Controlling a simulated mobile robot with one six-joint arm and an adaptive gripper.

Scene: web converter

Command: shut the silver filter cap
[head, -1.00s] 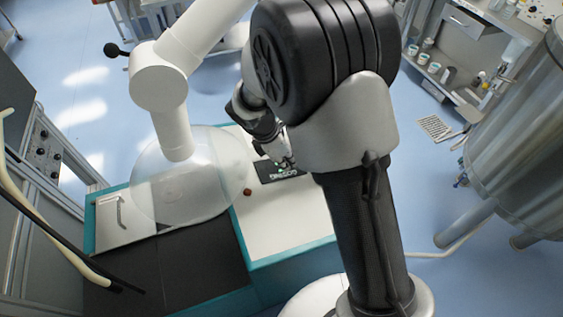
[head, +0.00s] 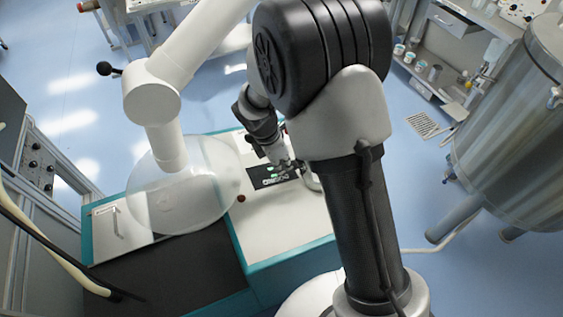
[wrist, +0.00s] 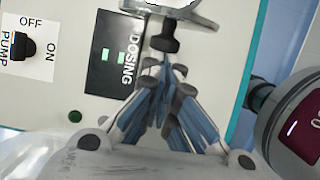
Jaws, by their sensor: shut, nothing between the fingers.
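My gripper (wrist: 172,92) is shut and empty, pointing at the white top of the bench unit. In the head view my gripper (head: 286,166) is small and partly behind my own arm, beside the black DOSING panel (head: 262,181). In the wrist view a silver part (wrist: 190,14) with a black knob (wrist: 165,38) lies just beyond the fingertips, cut by the top edge. It may be the filter cap; whether it is open or shut cannot be told. Contact between fingers and knob cannot be told.
The DOSING panel (wrist: 112,55) and black PUMP switch (wrist: 20,46) are left of the fingers. A round housing with a dark red face (wrist: 305,130) is at right. A clear dome (head: 185,190) hangs over the unit's left side. A steel tank (head: 515,125) stands right.

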